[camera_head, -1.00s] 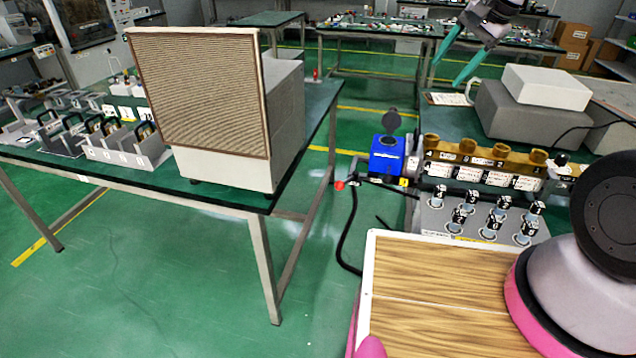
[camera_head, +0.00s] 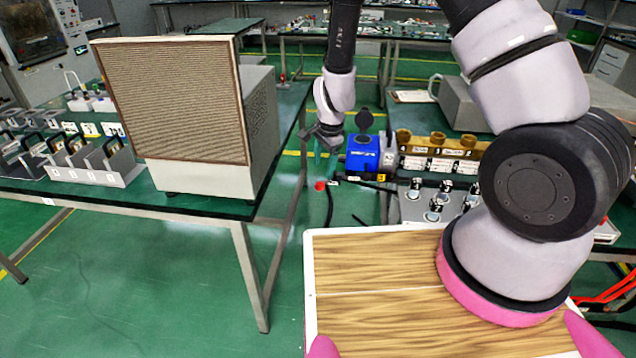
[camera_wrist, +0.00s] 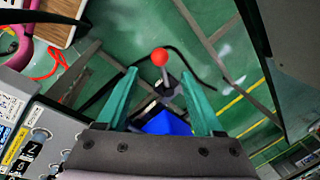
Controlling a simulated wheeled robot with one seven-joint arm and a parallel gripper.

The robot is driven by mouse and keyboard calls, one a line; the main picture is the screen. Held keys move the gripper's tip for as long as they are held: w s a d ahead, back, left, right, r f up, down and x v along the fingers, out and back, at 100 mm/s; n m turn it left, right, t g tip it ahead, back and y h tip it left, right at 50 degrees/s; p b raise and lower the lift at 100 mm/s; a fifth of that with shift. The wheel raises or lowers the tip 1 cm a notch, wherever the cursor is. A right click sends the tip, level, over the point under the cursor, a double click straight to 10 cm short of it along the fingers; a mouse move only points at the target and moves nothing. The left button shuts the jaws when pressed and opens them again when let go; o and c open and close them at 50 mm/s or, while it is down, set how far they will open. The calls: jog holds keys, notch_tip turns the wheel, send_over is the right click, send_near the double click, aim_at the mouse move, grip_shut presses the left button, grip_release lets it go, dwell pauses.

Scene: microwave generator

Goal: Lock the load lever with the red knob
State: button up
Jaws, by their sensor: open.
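The red knob (camera_head: 320,186) sits at the end of the load lever, which sticks out to the left of the blue unit (camera_head: 362,155) at the table's left edge. In the head view my gripper (camera_head: 326,140) hangs just above the knob, partly hidden by my wrist. It appears apart from the knob.
A row of brass fittings (camera_head: 437,140) and a grey panel with numbered switches (camera_head: 437,203) stand right of the blue unit. Black cables hang below the lever. A large box with a ribbed front (camera_head: 172,100) stands on the left table. Green floor lies between the tables.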

aim_at(321, 182)
jog(key=f, duration=0.2)
jog(key=w+f, duration=0.1)
jog(key=f, duration=0.4)
jog(key=shift+w+a+f, duration=0.15)
jog(key=shift+a+f, duration=0.05)
jog(key=shift+a, duration=0.15)
grip_shut()
dwell(1.0)
